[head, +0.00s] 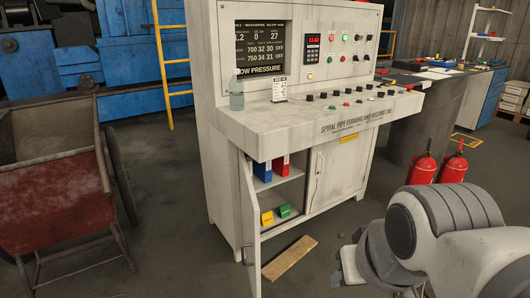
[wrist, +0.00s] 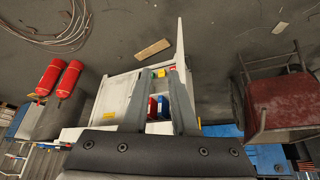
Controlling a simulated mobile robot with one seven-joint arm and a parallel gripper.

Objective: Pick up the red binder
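The red binder (head: 281,165) stands upright on the upper shelf inside the open left half of the console cabinet (head: 237,193), beside a blue binder (head: 262,172). In the wrist view, where the scene appears upside down, the red binder (wrist: 164,107) and blue binder (wrist: 153,108) show between my fingers, some distance beyond them. My gripper (wrist: 160,76) is open and empty. In the head view my gripper (head: 347,264) is partly hidden by my arm, at the lower right, in front of the cabinet and apart from it.
The open cabinet door (head: 250,235) juts forward on the left. Yellow (head: 267,217) and green (head: 284,211) items sit on the lower shelf. A wooden board (head: 289,258) lies on the floor in front. Fire extinguishers (head: 422,168) stand right; a red cart (head: 60,190) stands left.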

